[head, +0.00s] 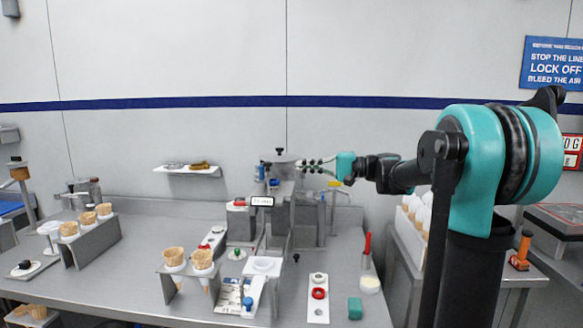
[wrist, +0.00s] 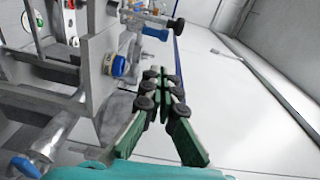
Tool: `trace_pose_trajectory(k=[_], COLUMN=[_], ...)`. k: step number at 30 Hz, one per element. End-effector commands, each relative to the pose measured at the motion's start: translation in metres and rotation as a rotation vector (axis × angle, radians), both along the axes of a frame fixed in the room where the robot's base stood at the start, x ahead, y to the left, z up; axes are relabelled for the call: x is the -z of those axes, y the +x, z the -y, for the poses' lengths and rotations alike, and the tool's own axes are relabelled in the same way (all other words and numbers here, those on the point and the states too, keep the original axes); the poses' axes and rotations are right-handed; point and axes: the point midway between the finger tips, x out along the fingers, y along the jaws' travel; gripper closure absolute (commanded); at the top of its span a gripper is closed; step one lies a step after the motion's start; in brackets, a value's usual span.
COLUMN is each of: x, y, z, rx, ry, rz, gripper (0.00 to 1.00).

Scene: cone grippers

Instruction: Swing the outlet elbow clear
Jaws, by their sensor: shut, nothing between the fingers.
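The grey filling machine (head: 280,190) stands at the back of the bench in the head view. My gripper (head: 312,167) is at its upper right side, pointing left. In the wrist view my gripper (wrist: 163,76) has its green-padded fingers converged at the tips, with nothing between them. The machine's grey body (wrist: 95,70) is left of the fingers, with a blue knob (wrist: 118,65) on it. A shiny metal pipe (wrist: 52,138) runs along the lower left. A small metal fitting with a blue end (wrist: 155,31) sits beyond the fingertips. I cannot tell which part is the outlet elbow.
Cones stand in a grey rack (head: 92,243) at left and a front holder (head: 180,275). A red-handled tool (head: 367,245) stands right of the machine. A teal block (head: 355,308) lies near the front edge. The wall (wrist: 235,85) is clear right of the fingers.

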Motion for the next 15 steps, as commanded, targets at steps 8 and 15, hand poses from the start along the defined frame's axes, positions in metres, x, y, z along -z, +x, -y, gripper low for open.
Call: trace_pose_trajectory(k=[8, 15], x=[-0.001, -0.007], y=[-0.008, 0.001], z=[0.036, 0.013], rx=[0.002, -0.028], ry=[0.000, -0.120], rz=[0.000, -0.004], gripper=[0.99, 0.69])
